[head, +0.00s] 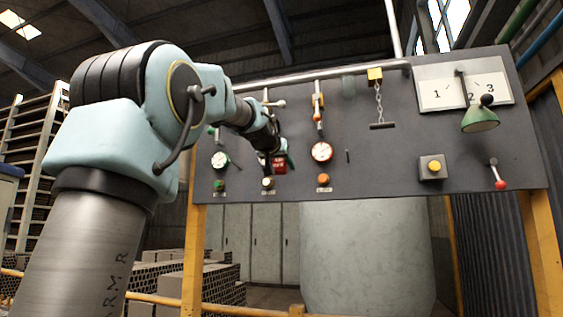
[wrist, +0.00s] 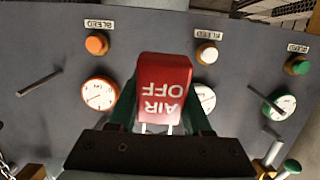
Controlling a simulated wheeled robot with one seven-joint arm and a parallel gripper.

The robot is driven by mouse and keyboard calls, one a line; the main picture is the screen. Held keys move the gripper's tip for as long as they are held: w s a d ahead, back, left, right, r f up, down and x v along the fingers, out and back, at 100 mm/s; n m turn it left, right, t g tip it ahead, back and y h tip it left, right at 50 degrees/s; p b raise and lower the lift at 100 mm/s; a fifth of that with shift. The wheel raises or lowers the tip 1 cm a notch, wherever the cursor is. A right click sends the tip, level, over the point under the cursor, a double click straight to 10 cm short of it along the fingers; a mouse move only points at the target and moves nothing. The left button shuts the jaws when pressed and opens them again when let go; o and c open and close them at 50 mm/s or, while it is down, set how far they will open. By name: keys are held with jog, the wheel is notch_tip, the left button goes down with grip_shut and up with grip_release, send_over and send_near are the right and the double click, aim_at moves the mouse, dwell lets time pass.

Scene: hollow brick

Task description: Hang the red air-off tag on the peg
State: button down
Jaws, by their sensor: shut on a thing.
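The red tag with white "AIR OFF" lettering (wrist: 163,88) is held in my gripper (wrist: 165,122), upside down in the wrist view. It also shows in the head view (head: 280,164), in front of the panel near the middle gauge. My gripper (head: 274,150) is shut on the tag. A dark peg (head: 348,156) sticks out of the panel right of the red-rimmed gauge, to the right of the tag. In the wrist view that peg (wrist: 40,84) is at the left, apart from the tag, and bare. The tag's hole is not visible.
The grey panel (head: 400,150) carries gauges (head: 321,151), valve levers (head: 318,112) and bleed buttons (head: 323,180). A second dark rod (wrist: 267,101) shows near the green-rimmed gauge.

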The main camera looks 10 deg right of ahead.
aim_at(292, 178)
jog(key=shift+r+p+x, duration=0.2)
jog(key=shift+p+x, duration=0.6)
jog(key=shift+x, duration=0.4)
jog(key=shift+r+p+x, duration=0.2)
jog(key=shift+p+x, duration=0.55)
jog(key=shift+x, duration=0.5)
jog(key=shift+w+d+f, duration=0.4)
jog(key=shift+w+f, duration=0.2)
jog(key=shift+w, duration=0.1)
jog(key=shift+c, duration=1.3)
grip_release()
